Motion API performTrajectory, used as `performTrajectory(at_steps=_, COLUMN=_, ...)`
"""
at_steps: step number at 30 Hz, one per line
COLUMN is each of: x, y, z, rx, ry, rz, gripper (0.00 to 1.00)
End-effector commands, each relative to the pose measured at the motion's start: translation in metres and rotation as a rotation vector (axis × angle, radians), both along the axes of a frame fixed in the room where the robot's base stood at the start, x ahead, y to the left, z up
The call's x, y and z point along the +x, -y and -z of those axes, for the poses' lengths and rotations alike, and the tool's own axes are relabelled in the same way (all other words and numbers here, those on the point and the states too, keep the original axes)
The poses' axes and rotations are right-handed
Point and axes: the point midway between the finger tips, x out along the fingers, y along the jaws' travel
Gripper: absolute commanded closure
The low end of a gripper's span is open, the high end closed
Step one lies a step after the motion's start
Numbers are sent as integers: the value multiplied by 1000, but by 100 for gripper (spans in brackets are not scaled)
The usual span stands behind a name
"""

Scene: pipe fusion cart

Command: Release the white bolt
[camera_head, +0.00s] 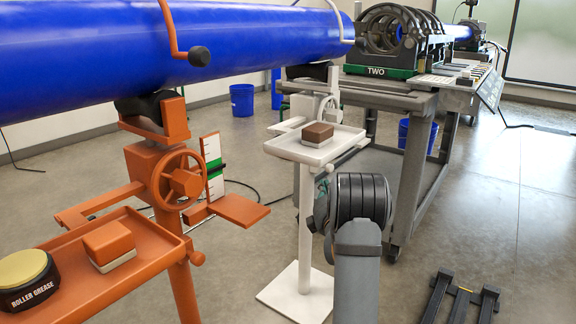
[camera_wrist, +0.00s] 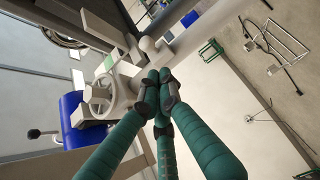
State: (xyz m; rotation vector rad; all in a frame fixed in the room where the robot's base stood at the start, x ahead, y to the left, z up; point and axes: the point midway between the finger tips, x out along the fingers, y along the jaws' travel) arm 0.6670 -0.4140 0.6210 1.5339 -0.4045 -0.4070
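The white stand (camera_head: 306,215) has a column, a tray and a handwheel (camera_head: 328,108). It also shows tilted in the wrist view, where its handwheel (camera_wrist: 101,96) is left of my fingertips. A small pale knob (camera_wrist: 168,37), which may be the white bolt, shows on the stand just beyond my fingertips.
A brown-topped block (camera_head: 318,134) sits on the white tray (camera_head: 292,151). The blue pipe (camera_head: 180,50) runs above. An orange stand (camera_head: 165,170) holds a grease tin (camera_head: 27,280) and a block on its tray. A machine cart (camera_head: 410,100) stands behind right.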

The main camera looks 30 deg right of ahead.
Motion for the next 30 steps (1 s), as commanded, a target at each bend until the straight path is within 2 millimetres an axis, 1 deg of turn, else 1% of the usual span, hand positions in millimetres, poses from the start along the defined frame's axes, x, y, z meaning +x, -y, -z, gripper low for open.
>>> performTrajectory(at_steps=13, x=0, y=0, z=0, rx=0, ry=0, rz=0, gripper=100)
performTrajectory(at_steps=17, x=5, y=2, z=1, rx=0, ry=0, rz=-1, gripper=100)
performTrajectory(at_steps=20, x=14, y=8, z=0, rx=-1, ry=2, rz=-1, gripper=100)
performTrajectory(at_steps=30, x=63, y=36, z=1, rx=-1, ry=2, rz=-1, gripper=100)
